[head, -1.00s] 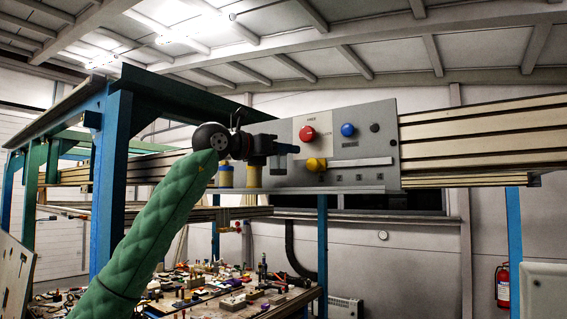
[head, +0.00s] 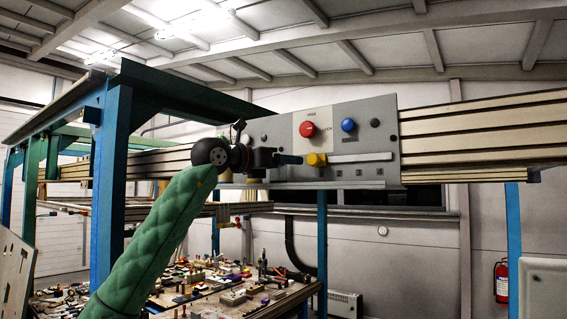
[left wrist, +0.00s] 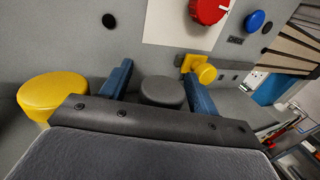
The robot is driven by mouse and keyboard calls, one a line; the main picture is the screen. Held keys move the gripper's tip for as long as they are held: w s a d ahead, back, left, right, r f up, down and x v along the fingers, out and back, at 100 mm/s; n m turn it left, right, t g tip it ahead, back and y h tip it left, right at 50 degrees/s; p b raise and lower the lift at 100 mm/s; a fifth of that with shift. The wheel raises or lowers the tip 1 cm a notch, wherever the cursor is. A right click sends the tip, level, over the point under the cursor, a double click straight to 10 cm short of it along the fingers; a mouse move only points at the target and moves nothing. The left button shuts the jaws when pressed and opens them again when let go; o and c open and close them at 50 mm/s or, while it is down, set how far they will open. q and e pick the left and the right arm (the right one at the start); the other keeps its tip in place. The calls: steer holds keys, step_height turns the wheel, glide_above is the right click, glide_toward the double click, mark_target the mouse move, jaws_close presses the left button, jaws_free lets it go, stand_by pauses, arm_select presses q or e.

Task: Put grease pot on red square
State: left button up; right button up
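My left gripper (head: 289,159) is in front of the grey panel in the head view. In the left wrist view its two blue fingers (left wrist: 159,77) are open, one on each side of a round dark grey lid or pot top (left wrist: 162,91). A gap shows at the left finger; I cannot tell whether the right finger touches it. A larger yellow round lid (left wrist: 54,93) stands to the left, outside the fingers. Neither shows a label, so I cannot tell which is the grease pot. I see no red square. My right gripper is not in view.
The panel (head: 370,121) carries a red button (head: 307,129), a blue button (head: 348,125) and a yellow knob (head: 316,160) close to the fingertips. A narrow ledge runs below it. A cluttered table (head: 215,305) stands lower, behind my arm.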

arm_select(q)
steer(key=shift+s+r, duration=0.1)
steer(key=shift+r, duration=0.1)
steer(key=shift+s+a+f, duration=0.1)
steer(key=shift+a+f, duration=0.05)
steer(key=shift+f, duration=0.05)
steer(key=b+v, duration=0.3)
steer(key=v, duration=0.2)
steer(key=shift+a+f+b, duration=0.15)
steer(key=shift+a+b, duration=0.05)
steer(key=shift+b, duration=0.15)
steer(key=b+v, duration=0.3)
steer(key=v, duration=0.3)
steer(key=shift+r, duration=0.35)
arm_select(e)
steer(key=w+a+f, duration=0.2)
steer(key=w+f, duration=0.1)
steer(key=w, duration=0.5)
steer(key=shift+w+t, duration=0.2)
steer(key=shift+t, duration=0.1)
arm_select(q)
steer(key=shift+s+a, duration=0.1)
steer(key=shift+s, duration=0.05)
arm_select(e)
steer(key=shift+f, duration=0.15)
